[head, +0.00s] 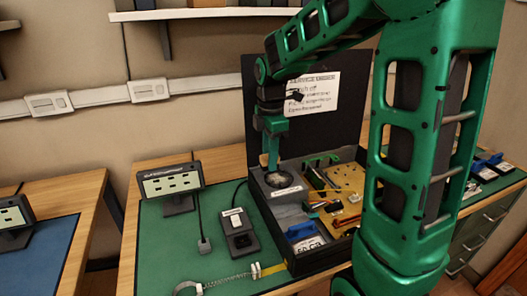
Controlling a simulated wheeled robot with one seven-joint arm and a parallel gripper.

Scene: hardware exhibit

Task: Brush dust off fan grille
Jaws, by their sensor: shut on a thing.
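The fan grille (281,180) is a dark round ring with a paler grey centre, at the back left of an open black case. My gripper (272,136) points down just above its left side. It is shut on a slim green upright piece (273,155), which appears to be the brush. The lower end of this piece reaches the grille's left edge. I cannot tell whether it touches the grille, and its bristles are not clear. Any dust is too small to make out.
The black case (313,270) holds a tan board (345,183), several small parts and a blue-handled part (302,230). The raised lid (350,120) stands behind.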

